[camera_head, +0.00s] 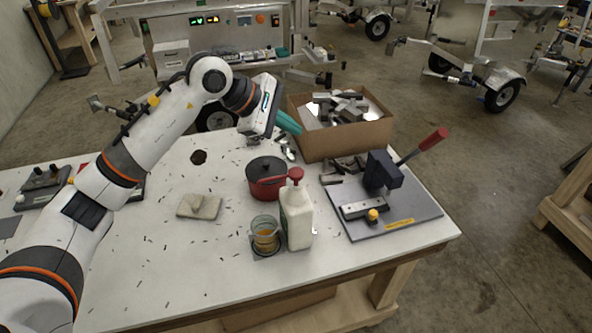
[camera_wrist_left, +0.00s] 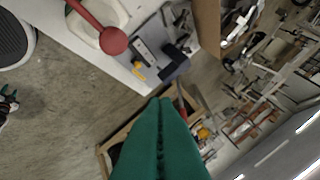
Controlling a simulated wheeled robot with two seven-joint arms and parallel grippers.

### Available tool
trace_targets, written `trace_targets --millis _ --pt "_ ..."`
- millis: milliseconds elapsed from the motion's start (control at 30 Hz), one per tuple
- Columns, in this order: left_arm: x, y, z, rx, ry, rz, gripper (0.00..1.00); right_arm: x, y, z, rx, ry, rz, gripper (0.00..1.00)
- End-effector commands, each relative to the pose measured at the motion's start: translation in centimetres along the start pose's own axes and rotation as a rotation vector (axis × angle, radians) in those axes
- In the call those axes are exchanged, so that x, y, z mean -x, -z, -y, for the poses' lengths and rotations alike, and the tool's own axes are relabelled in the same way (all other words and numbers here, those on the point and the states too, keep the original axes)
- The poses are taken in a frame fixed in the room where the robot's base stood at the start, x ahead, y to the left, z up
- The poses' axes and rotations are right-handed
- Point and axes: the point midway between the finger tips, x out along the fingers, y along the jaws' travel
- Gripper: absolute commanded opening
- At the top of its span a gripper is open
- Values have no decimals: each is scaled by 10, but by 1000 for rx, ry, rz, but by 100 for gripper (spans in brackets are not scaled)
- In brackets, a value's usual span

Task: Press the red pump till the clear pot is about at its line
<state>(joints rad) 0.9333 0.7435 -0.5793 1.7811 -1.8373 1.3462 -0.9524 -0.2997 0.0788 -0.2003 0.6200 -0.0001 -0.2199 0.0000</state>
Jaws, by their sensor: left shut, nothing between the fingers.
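A white bottle (camera_head: 297,218) with a red pump (camera_head: 295,174) stands upright near the table's front edge. The red pump (camera_wrist_left: 113,41) also shows in the left wrist view. The clear pot (camera_head: 264,222) stands just left of the bottle on a dark square. It holds some amber liquid; its line is too small to make out. My left gripper (camera_head: 296,129) has teal fingers, shut and empty, up behind the pump and apart from it. The shut fingers (camera_wrist_left: 160,102) fill the lower middle of the left wrist view. My right gripper is not in view.
A dark red lidded pot (camera_head: 262,186) stands close behind the bottle. A cardboard box (camera_head: 340,140) of metal parts is behind it. A grey plate (camera_head: 412,212) with a red-handled lever tool is at right. A beige cloth (camera_head: 200,207) lies left; the table's front left is mostly free.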

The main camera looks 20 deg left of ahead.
Motion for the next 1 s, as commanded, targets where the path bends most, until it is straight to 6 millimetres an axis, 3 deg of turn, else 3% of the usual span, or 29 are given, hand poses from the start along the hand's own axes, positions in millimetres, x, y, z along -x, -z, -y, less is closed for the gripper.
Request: trace_targets --millis 567,700,1000 --pt "-46 -32 -34 2 -2 -1 0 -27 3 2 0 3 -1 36" --pt "-58 -42 -42 0 0 -1 0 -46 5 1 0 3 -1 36" --pt "-61 -44 -44 1 1 -2 0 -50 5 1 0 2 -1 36"
